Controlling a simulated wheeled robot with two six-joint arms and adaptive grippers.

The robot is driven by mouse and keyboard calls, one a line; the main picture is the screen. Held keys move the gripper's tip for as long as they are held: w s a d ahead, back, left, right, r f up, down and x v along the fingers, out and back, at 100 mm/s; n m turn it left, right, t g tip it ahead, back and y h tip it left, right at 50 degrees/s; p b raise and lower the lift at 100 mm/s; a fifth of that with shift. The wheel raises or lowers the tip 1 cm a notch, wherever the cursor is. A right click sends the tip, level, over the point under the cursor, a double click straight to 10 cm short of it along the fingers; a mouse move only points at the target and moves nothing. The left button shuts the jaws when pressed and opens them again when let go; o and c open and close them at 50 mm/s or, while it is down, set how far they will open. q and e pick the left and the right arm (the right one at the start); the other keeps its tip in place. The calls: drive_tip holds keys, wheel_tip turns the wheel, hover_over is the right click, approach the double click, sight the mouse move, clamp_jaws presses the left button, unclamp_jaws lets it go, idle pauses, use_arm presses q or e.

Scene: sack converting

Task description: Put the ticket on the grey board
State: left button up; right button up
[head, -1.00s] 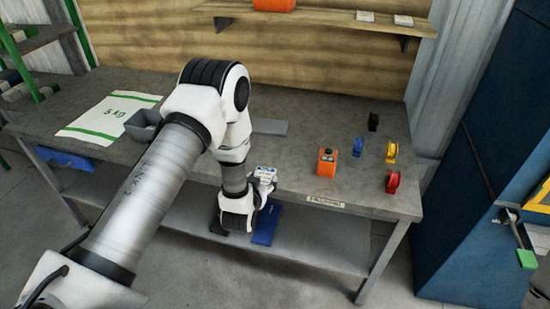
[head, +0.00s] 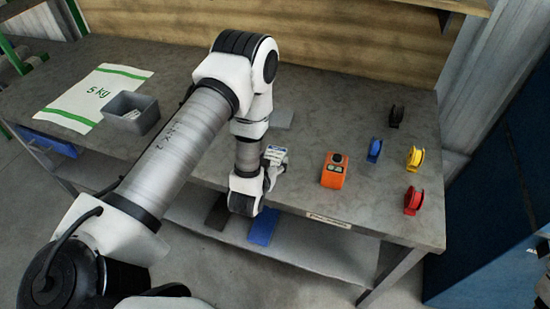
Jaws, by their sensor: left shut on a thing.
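My left gripper (head: 270,170) is shut on the ticket (head: 275,152), a small white piece with blue print, and holds it near the front edge of the table. The height of the ticket over the table is hard to tell. The grey board (head: 284,118) lies flat on the table behind the ticket, and my left arm hides its left part. My right gripper is not in view.
An orange device (head: 334,171) stands right of the ticket. A grey bin (head: 131,114) and a printed sack (head: 97,94) are at left. The table between board and device is clear.

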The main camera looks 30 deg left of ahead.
use_arm(q)
drive_tip(key=shift+s+r, duration=0.2)
drive_tip(key=shift+s, duration=0.45)
drive_tip(key=shift+f, duration=0.15)
drive_tip(key=o, duration=1.3)
drive_tip(key=shift+w+f, duration=0.2)
drive_tip(key=shift+w, duration=0.1)
drive_tip(key=shift+c, duration=0.2)
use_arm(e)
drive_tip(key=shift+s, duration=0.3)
use_arm(q)
drive_tip(key=shift+s+r, duration=0.1)
